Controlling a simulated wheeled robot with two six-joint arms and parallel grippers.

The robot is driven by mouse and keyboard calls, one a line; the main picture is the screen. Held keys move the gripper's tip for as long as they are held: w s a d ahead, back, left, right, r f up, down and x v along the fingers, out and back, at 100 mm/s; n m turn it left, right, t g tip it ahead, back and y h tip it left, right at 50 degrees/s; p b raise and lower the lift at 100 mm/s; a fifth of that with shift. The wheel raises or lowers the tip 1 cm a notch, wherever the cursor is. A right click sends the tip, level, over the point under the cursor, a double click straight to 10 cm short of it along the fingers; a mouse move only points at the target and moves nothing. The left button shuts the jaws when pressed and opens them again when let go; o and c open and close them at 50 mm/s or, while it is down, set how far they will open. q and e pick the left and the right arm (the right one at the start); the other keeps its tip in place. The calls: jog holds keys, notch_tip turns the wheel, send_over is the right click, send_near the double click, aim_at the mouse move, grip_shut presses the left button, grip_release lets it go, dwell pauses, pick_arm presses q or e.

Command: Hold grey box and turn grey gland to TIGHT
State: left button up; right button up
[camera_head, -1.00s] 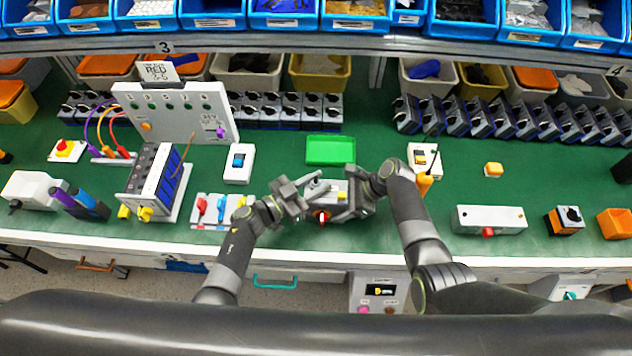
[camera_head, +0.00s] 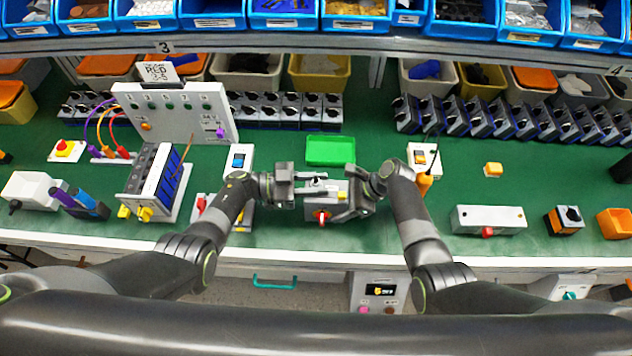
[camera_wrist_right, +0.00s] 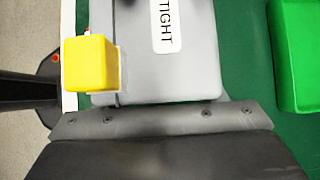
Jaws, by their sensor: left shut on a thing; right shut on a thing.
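The grey box (camera_head: 311,212) is on the green bench in the head view, with a small yellow block on its right side. My right gripper (camera_head: 349,201) is shut on the box from the right. The right wrist view shows the grey box (camera_wrist_right: 185,75) up close, with a TIGHT label (camera_wrist_right: 165,25) and the yellow block (camera_wrist_right: 90,64). My left gripper (camera_head: 316,187) is level at the box's upper left, shut on the grey gland, which its fingers mostly hide. The gland's turn position cannot be read.
A red knob (camera_head: 321,216) is at the box's front. A green tray (camera_head: 330,150) lies just behind. A switch box (camera_head: 422,158) stands right. Bench between right arm and white box (camera_head: 489,219) is clear.

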aim_at(315, 182)
pick_arm(q)
jog(key=shift+a+f+m+g, duration=0.1)
jog(key=shift+m+g, duration=0.5)
jog(key=shift+g, duration=0.4)
pick_arm(e)
jog(key=shift+s+a, duration=0.1)
pick_arm(q)
jog(key=o, duration=1)
jog(key=shift+c, duration=0.2)
jog(key=shift+r, duration=0.2)
jog(key=shift+r, duration=4.85)
pick_arm(e)
jog(key=o, duration=1.1)
